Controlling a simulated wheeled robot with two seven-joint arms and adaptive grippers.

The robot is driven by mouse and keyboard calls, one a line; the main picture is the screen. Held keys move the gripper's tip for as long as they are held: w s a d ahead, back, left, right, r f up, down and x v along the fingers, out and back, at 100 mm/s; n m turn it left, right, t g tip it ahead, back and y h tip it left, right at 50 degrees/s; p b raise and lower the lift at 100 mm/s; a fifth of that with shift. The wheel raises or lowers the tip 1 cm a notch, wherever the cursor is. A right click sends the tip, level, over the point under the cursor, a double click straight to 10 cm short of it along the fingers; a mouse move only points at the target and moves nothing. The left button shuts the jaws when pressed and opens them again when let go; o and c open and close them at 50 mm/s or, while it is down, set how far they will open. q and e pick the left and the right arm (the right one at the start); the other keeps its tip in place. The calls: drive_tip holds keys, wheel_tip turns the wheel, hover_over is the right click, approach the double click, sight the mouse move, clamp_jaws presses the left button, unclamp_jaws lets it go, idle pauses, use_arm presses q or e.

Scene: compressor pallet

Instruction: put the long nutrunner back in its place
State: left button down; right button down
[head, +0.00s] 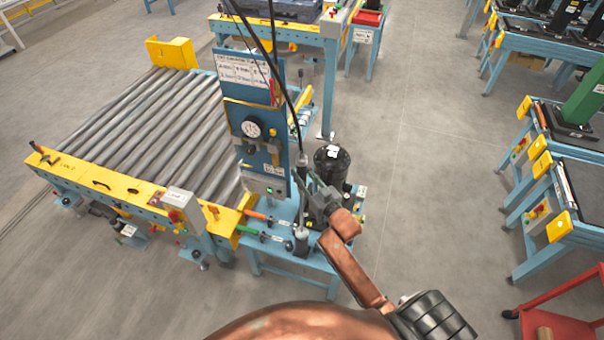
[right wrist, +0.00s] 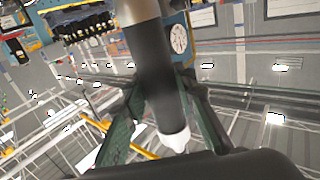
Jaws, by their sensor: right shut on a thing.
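My right gripper (head: 307,188) is shut on the long nutrunner (head: 301,160), beside the blue tool panel (head: 262,115). The nutrunner is a slim grey and dark tool, roughly upright in the head view, near a black hanging cable. In the right wrist view its dark round body (right wrist: 160,85) with a pale end runs between my two fingers (right wrist: 163,125). The gripper hides part of it in the head view. I cannot tell whether its lower end touches anything. My left gripper is not in view.
A small blue bench (head: 290,262) stands below the panel, with orange-handled (head: 257,215) and green-handled (head: 250,230) tools. A black compressor (head: 331,162) stands close right of the gripper. A roller conveyor (head: 140,125) lies left. The floor (head: 430,190) to the right is clear.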

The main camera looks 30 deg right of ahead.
drive_tip(key=shift+f+b, duration=0.65)
drive_tip(key=shift+f, duration=0.15)
idle(0.5)
drive_tip(key=c, duration=1.5)
unclamp_jaws()
drive_tip(key=shift+f, duration=0.45)
drive_tip(key=s, duration=1.2)
drive_tip(key=shift+d+r, duration=0.2)
drive_tip(key=shift+r, duration=0.1)
